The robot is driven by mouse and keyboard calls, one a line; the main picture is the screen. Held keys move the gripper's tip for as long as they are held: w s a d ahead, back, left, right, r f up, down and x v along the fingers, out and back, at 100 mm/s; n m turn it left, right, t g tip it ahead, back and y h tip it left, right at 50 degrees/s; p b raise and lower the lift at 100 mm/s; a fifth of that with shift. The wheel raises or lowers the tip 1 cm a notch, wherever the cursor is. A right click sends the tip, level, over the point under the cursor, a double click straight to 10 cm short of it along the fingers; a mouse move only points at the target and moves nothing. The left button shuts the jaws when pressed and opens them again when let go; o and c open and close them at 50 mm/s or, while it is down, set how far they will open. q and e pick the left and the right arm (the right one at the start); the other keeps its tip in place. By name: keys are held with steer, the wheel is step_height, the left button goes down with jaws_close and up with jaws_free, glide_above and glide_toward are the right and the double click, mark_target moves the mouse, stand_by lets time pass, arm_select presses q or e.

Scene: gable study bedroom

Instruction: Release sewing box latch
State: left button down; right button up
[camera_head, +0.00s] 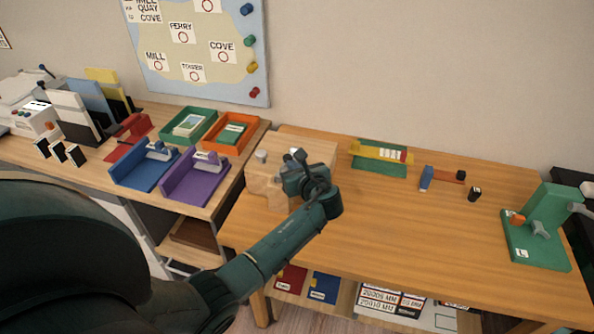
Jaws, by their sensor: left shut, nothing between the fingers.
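A light wooden box (265,184), which looks like the sewing box, stands at the left end of the right-hand table. A small grey knob (260,156) shows at its left side. My left gripper (294,170) is at the front right of the box, its dark hand covering part of it. The gripper is shut with nothing held. I cannot tell whether it touches the box. No latch can be made out; the hand hides part of the box. My right gripper is not in view.
The table (400,230) is bare at front centre. A yellow tool on a green mat (378,170), a blue item (426,177), a small black item (474,194) and a green stand (545,225) are farther right. Blue and purple trays (195,190) stand on the left desk.

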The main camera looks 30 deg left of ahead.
arm_select(q)
steer(key=shift+w, duration=0.1)
steer(key=w, duration=0.1)
steer(key=w+b, duration=0.1)
steer(key=w, duration=0.1)
steer(key=shift+w+a+b, duration=0.15)
steer(key=shift+a+b, duration=0.15)
steer(key=shift+a, duration=0.1)
steer(key=shift+w, duration=0.25)
steer(key=shift+r, duration=0.1)
steer(key=shift+a, duration=0.1)
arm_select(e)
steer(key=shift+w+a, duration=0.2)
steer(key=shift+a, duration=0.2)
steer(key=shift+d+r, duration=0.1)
